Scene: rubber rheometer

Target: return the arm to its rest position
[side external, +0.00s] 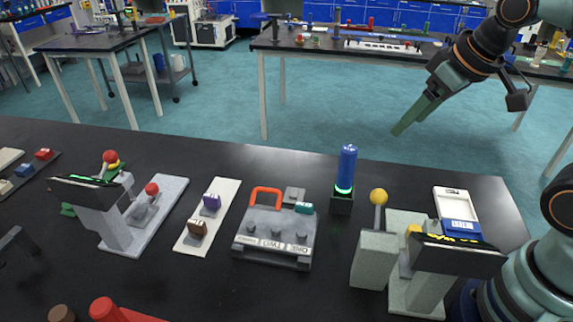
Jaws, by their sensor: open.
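My gripper (412,116) hangs in the air at the upper right, its greenish fingers pointing down and left. It is high above and beyond the back edge of the black bench (400,172) as the picture shows it. It is apart from every object. It is open, though the two fingers overlap from this side and the gap is hard to see. Nothing shows between the fingers.
On the bench stand a grey device with a yellow ball lever (378,197), a blue cylinder (346,168) on a dark base, a grey block with an orange handle (266,197), a pale strip (208,222) with small blocks, and a red-knobbed device (109,156).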

